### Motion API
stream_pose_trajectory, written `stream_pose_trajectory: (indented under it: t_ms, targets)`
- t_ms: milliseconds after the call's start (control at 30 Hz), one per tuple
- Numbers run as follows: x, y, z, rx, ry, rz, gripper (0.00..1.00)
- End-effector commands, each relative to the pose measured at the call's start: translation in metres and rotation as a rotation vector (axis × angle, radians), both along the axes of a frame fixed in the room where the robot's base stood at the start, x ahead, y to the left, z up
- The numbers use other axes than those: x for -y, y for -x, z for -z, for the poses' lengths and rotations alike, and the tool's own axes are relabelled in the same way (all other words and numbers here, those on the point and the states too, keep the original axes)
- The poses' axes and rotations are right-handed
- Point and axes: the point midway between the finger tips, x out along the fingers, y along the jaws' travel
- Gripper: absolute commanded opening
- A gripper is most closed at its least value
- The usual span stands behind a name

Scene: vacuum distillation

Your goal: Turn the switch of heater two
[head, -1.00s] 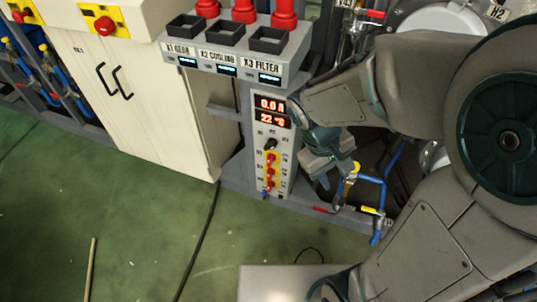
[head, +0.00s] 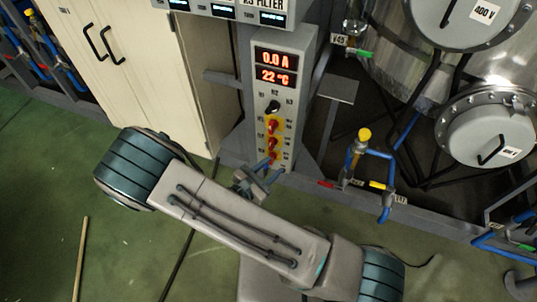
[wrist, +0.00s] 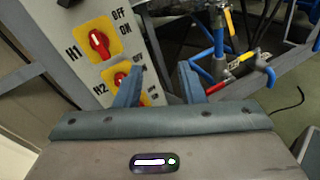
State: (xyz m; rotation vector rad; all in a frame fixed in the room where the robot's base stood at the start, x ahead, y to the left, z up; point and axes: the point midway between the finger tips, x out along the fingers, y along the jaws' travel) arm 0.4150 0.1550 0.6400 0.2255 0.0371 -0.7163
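The heater two switch, a red knob on a yellow plate marked H2 (wrist: 119,78), sits below the H1 switch (wrist: 98,42) in the wrist view. My left finger partly covers its plate. In the head view it is the middle red switch (head: 271,141) on the grey panel (head: 289,90). My gripper (wrist: 162,68) is open and empty, its left finger over the right side of the H2 plate and its right finger clear of the panel. In the head view my gripper (head: 268,171) is at the panel's lower end. Contact cannot be told.
A third red switch (head: 272,157) is below H2, and a black knob (head: 273,106) above H1. Blue pipes with a yellow-capped valve (head: 364,135) stand to the right. A cream cabinet (head: 150,70) is at left. Green floor is open in front.

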Motion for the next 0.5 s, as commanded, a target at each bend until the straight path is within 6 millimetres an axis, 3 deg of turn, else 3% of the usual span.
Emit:
stream_pose_trajectory:
  t_ms: [33,200,333,500]
  targets:
    - [-0.011,0.001,0.021,-0.002,0.053,-0.078,0.35]
    - [-0.039,0.004,0.055,-0.003,0.171,-0.273,0.35]
    - [-0.051,0.005,0.068,-0.002,0.215,-0.35,0.35]
    - [-0.051,-0.003,0.071,-0.002,0.227,-0.373,0.35]
